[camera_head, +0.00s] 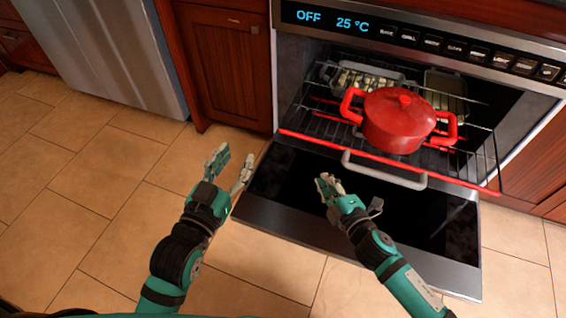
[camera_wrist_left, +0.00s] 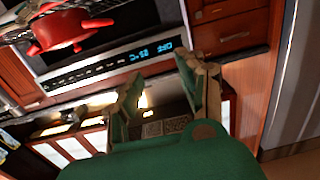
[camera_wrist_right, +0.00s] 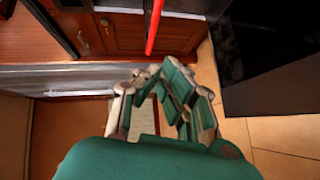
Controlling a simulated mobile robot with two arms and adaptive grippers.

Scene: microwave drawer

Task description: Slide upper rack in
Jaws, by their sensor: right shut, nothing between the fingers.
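The upper rack (camera_head: 471,178) is a dark wire rack with a red front bar, pulled out of the open oven over its lowered door. A red lidded pot (camera_head: 397,122) sits on it; the pot also shows in the left wrist view (camera_wrist_left: 68,28). My left gripper (camera_head: 234,162) is open and empty, left of the rack above the door's left edge. My right gripper (camera_head: 325,182) is shut and empty, below and in front of the red bar, apart from it. The red bar's end (camera_wrist_right: 153,27) shows in the right wrist view.
The lowered oven door (camera_head: 290,187) lies under the rack. A grey curved handle (camera_head: 385,171) shows just below the red bar. Grey dishes (camera_head: 448,90) stand further back in the oven. Wooden cabinets (camera_head: 227,65) flank the oven. The tiled floor at left is clear.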

